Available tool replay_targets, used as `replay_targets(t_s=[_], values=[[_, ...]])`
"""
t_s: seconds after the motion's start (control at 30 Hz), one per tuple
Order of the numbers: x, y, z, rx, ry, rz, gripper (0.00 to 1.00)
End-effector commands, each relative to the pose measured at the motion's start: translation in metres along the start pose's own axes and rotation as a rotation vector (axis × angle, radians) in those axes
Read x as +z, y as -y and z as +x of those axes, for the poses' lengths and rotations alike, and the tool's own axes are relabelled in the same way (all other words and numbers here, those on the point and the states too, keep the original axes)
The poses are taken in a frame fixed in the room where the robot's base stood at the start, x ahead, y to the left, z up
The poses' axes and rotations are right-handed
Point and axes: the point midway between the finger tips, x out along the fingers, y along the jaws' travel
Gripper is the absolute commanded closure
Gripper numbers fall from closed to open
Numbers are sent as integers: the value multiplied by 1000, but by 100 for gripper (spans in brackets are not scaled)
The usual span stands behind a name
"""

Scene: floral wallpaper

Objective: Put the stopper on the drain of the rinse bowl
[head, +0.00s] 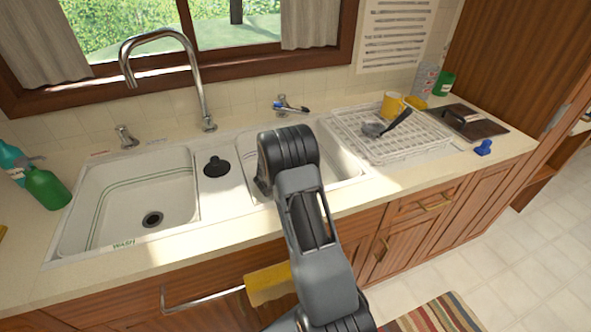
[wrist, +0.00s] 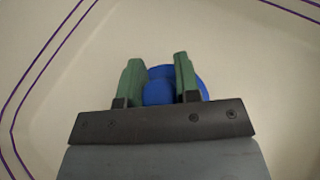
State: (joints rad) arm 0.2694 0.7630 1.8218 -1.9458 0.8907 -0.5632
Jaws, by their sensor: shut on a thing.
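In the wrist view my gripper (wrist: 157,60) has its green fingers closed on the knob of a blue stopper (wrist: 158,93). The stopper's wider round part shows behind the fingers. Beyond is the pale floor of a bowl with purple lines (wrist: 245,60). No drain shows there, and I cannot tell the stopper's height above the floor. In the head view the right-hand bowl, the rinse bowl (head: 351,165), is partly covered by my arm; its drain and my gripper are hidden. A black stopper (head: 216,167) stands on the divider between the bowls.
The left bowl (head: 101,203), marked WASH, has an open dark drain (head: 152,219). A tall faucet (head: 203,95) stands behind. A white dish rack (head: 393,145) is right of the rinse bowl. A small blue object (head: 483,147) lies on the right counter. Green bottles (head: 46,188) stand far left.

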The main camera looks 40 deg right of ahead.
Motion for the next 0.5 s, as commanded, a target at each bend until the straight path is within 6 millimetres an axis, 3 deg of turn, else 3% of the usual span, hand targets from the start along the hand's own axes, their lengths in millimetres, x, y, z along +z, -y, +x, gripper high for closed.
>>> replay_targets(t_s=[0.4, 0.43, 0.5], values=[[-7, 0, 3, 0, 0, 0, 94], [-8, 0, 3, 0, 0, 0, 69], [-8, 0, 3, 0, 0, 0, 62]])
